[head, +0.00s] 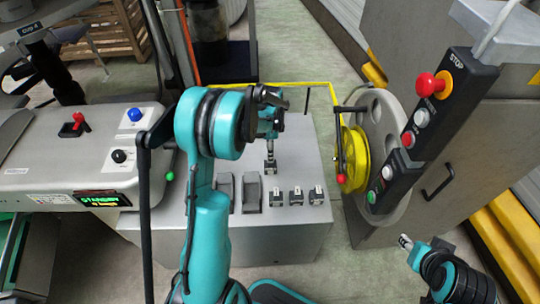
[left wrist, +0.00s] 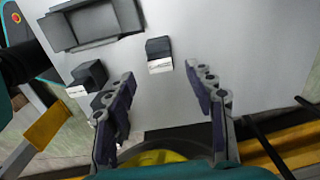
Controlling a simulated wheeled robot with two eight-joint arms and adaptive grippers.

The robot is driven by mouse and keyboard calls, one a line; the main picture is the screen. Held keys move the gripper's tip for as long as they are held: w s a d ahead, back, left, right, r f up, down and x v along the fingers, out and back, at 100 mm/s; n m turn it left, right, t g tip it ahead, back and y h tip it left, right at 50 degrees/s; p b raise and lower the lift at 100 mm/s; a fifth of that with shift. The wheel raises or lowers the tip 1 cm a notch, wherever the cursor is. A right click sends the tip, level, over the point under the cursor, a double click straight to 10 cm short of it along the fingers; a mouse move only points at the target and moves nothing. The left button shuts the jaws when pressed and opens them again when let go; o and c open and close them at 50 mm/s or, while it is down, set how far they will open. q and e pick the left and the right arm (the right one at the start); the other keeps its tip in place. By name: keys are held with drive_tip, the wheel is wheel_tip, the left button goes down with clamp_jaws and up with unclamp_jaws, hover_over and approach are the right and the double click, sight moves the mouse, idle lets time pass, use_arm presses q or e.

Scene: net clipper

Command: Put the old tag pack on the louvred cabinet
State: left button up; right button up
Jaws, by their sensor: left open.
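Several small dark packs with white labels stand in a row on the grey top (head: 300,150): a left one (head: 276,198), a middle one (head: 296,197) and a right one (head: 316,195). I cannot tell which is the old tag pack. My left gripper (head: 270,160) points down over the grey top behind the row. In the left wrist view the left gripper (left wrist: 165,105) is open and empty; one labelled pack (left wrist: 159,55) lies beyond its fingertips, another (left wrist: 87,77) beside its left finger. My right gripper (head: 405,242) is at lower right, its jaws unclear. No louvres are discernible.
Two larger dark trays (head: 251,192) lie left of the packs. A yellow reel (head: 354,160) with a red-knobbed lever stands right of the grey top. A button pendant (head: 430,125) and a grey cabinet (head: 460,150) stand farther right. A control panel (head: 80,150) is at left.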

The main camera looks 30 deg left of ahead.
use_arm(q)
drive_tip(key=s+d+r+n+t+p, duration=0.15)
drive_tip(key=s+d+r, duration=0.25)
drive_tip(key=r, duration=0.4)
drive_tip(key=s+d+r+n+t+b, duration=0.1)
drive_tip(key=s+d+r+n+t, duration=0.2)
drive_tip(key=r, duration=0.5)
drive_tip(key=s+d+n+t, duration=0.1)
drive_tip(key=s+d+n, duration=0.2)
drive_tip(key=s, duration=0.3)
drive_tip(key=s+d+r+n+t, duration=0.1)
drive_tip(key=s+d+n, duration=0.3)
drive_tip(key=s, duration=0.3)
drive_tip(key=shift+r+t, duration=0.25)
drive_tip(key=shift+t, duration=0.1)
drive_tip(key=shift+s, duration=0.1)
